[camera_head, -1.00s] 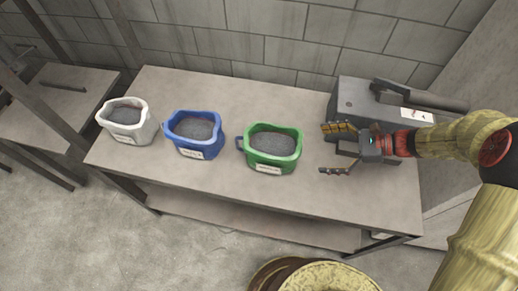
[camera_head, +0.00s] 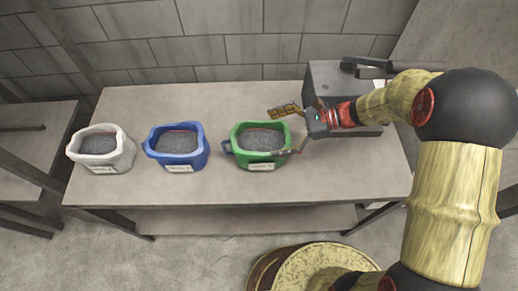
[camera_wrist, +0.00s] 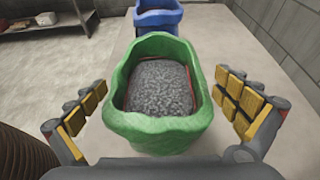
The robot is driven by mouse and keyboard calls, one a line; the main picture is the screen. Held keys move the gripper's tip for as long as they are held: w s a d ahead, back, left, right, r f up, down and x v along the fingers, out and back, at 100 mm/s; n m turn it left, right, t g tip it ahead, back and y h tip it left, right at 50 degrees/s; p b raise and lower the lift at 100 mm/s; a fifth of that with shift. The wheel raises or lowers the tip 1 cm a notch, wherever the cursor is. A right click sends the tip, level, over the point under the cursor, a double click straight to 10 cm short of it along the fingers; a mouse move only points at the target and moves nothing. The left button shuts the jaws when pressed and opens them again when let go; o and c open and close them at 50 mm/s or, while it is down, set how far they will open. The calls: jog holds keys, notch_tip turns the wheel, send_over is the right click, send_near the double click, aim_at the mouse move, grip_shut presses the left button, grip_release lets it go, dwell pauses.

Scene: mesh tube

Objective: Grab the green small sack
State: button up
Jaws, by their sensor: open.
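The green small sack (camera_head: 275,155) stands upright on the table, filled with dark grey grains, with a white label on its front. In the wrist view the green sack (camera_wrist: 160,138) sits between the two spread fingers. My gripper (camera_head: 287,131) is open and comes from the right, with one finger at the far side of the sack and one at its near side. In the wrist view my gripper (camera_wrist: 165,112) shows a gap between the right finger and the sack; the left finger is also apart from it.
A blue sack (camera_head: 190,160) and a white sack (camera_head: 118,160) stand in a row to the left on the table (camera_head: 335,178). A grey metal box (camera_head: 325,78) stands at the back right, behind my arm. A wall runs behind the table.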

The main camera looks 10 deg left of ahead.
jog(key=x, duration=0.2)
jog(key=b+x, duration=0.1)
jog(key=x, duration=0.1)
jog(key=shift+s+a+r, duration=0.15)
jog(key=shift+a+r, duration=0.05)
jog(key=shift+r, duration=0.1)
jog(key=shift+c, duration=0.7)
jog(key=c, duration=1.7)
